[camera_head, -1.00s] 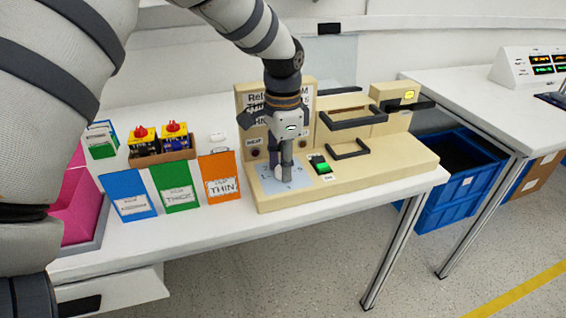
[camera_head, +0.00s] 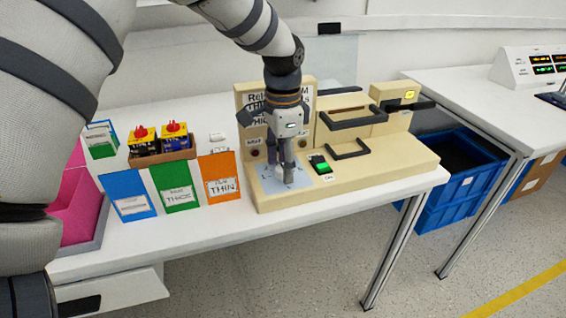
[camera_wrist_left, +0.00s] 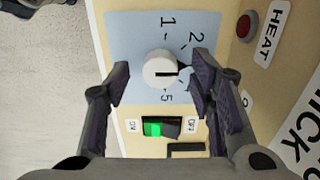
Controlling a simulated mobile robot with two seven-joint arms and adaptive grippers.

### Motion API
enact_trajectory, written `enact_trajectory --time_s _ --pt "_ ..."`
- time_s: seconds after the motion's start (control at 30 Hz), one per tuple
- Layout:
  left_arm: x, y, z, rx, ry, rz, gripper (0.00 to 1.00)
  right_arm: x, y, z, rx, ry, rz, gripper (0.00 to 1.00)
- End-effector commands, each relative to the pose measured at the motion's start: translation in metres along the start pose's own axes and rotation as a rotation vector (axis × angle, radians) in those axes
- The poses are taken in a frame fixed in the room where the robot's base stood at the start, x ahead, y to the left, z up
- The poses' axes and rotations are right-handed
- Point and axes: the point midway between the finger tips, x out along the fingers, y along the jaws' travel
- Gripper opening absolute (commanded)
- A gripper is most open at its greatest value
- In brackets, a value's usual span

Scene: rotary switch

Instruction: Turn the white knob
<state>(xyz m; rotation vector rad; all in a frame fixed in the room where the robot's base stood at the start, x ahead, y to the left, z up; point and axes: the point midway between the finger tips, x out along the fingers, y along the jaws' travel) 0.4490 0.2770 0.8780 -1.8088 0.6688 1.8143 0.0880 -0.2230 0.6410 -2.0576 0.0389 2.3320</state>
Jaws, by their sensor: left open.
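The round white knob (camera_wrist_left: 160,68) with a black pointer line sits on a light blue dial plate (camera_wrist_left: 128,30) marked with numbers. In the left wrist view the pointer points right, toward the right finger, which hides part of the numbers. My left gripper (camera_wrist_left: 162,78) is open, with one finger on each side of the knob; small gaps show between knob and fingers. In the head view my left gripper (camera_head: 281,170) points down over the dial plate (camera_head: 272,186), and its fingers partly hide the knob. My right gripper is not in view.
A green lit switch (camera_wrist_left: 153,129) sits beside the dial, close to the fingers. A red HEAT button (camera_wrist_left: 247,26) is on the upright panel. The beige machine (camera_head: 400,165) has black handles (camera_head: 348,150).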

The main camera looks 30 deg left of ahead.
Motion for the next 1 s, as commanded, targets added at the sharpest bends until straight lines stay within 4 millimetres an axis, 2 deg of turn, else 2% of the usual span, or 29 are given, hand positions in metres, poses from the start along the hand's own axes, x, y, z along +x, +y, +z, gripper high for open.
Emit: enact_trajectory --time_s 0.3,0.43,0.6,1.0 --pt "-0.082 -0.001 -0.001 0.000 0.006 -0.006 0.50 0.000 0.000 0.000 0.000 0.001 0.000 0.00" --pt "-0.105 -0.001 -0.001 0.000 0.004 -0.004 0.50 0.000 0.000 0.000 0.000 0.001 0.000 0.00" --pt "-0.116 0.000 0.000 0.001 0.002 -0.001 0.50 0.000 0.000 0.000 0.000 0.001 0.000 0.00" --pt "-0.115 0.000 0.000 0.000 0.002 -0.001 0.50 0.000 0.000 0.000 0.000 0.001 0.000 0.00"
